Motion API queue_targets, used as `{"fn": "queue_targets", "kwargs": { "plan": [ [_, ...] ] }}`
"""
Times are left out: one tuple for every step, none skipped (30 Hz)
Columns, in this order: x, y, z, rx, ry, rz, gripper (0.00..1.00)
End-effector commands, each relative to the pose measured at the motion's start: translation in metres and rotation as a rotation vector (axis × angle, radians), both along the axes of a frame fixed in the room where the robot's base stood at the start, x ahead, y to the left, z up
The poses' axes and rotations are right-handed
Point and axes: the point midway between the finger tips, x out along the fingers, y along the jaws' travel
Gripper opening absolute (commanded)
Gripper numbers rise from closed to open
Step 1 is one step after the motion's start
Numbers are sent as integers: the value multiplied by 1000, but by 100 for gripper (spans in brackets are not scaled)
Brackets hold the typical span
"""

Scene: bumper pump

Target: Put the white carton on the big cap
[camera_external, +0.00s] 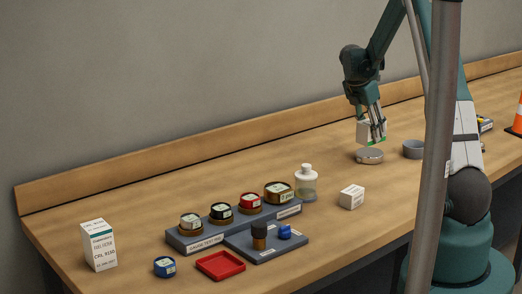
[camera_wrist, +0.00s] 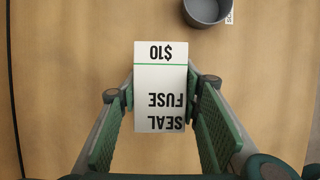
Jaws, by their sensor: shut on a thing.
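My gripper (camera_external: 376,128) is shut on a white carton (camera_external: 363,132). In the wrist view, the carton (camera_wrist: 160,85) sits between the two green-padded fingers of my gripper (camera_wrist: 163,108), with black print reading SEAL FUSE and $10 and a green line. A wide, round silver cap (camera_external: 369,157), which looks like the big cap, lies on the bench directly below the carton in the external view. The carton is close above it; I cannot tell for sure whether they touch. The cap is hidden in the wrist view.
A grey bowl (camera_external: 413,149) stands right of the cap. A small white box (camera_external: 351,197), a clear bottle (camera_external: 306,184) and a rack (camera_external: 205,238) with several caps are nearer the front. A red tray (camera_external: 220,265) and tall white carton (camera_external: 99,246) stand left. Bench behind the rack is clear.

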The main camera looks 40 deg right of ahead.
Motion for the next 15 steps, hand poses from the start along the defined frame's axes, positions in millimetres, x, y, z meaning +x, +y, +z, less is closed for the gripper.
{"fn": "queue_targets", "kwargs": {
  "plan": [
    [0, 0, 0, 0, 0, 0, 18],
    [0, 0, -1, 0, 0, 0, 18],
    [0, 0, -2, 0, 0, 0, 18],
    [0, 0, -4, 0, 0, 0, 18],
    [0, 0, -6, 0, 0, 0, 18],
    [0, 0, -10, 0, 0, 0, 18],
    [0, 0, -13, 0, 0, 0, 18],
    [0, 0, -16, 0, 0, 0, 18],
    [0, 0, -20, 0, 0, 0, 18],
    [0, 0, -24, 0, 0, 0, 18],
    [0, 0, -27, 0, 0, 0, 18],
    [0, 0, -30, 0, 0, 0, 18],
    [0, 0, -32, 0, 0, 0, 18],
    [0, 0, -34, 0, 0, 0, 18],
    [0, 0, -36, 0, 0, 0, 18]
  ]
}}
